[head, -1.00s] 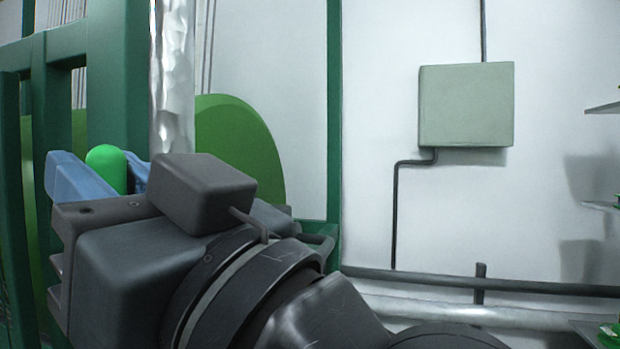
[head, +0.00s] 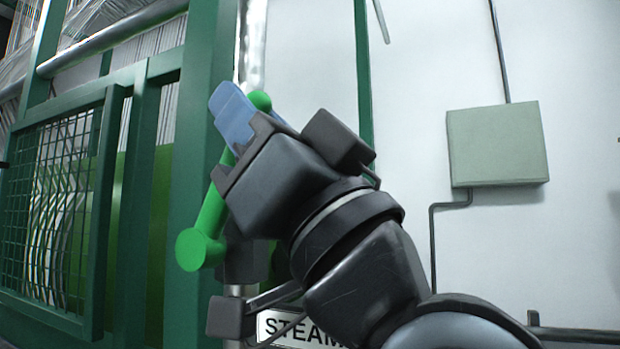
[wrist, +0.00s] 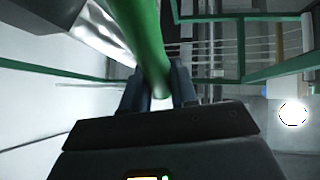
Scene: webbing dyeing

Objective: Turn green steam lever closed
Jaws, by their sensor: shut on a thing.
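The green steam lever (head: 211,214) stands tilted in the head view, its round hub end low at the left and its tip up at the right. My gripper (head: 245,118) is at the upper end of the lever, with its blue fingers around it. In the wrist view the green lever (wrist: 146,45) runs down between the two fingers of my gripper (wrist: 160,88), which are shut on it. The lever's middle is partly hidden behind my gripper. A sign reading "STEAM" (head: 288,328) is below, partly covered by my arm.
A green frame with a mesh panel (head: 55,200) stands at the left. A shiny vertical pipe (head: 252,45) runs behind the lever. A grey-green box (head: 497,145) with conduit hangs on the white wall at the right.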

